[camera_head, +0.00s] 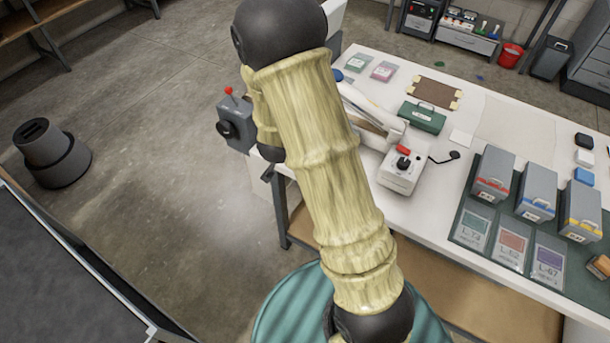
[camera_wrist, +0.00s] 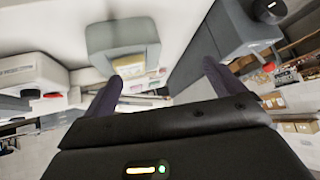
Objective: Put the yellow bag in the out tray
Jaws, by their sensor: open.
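I cannot make out a yellow bag for certain in the head view. In the wrist view, a pale yellowish patch (camera_wrist: 130,66) shows at the edge of a grey box-like thing (camera_wrist: 122,38); I cannot tell whether it is the bag. No tray can be read as the out tray. My gripper (camera_wrist: 162,86) is open in the wrist view, its two dark fingers apart with nothing between them. In the head view my sleeved arm covers the middle, and the gripper is not visible.
A white table (camera_head: 440,215) holds a green case (camera_head: 422,117), a white device with a red part (camera_head: 402,170), a brown board (camera_head: 435,92), and grey boxes behind labelled bags (camera_head: 510,245) on a dark mat. Green and pink packets (camera_head: 383,71) lie at the back.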

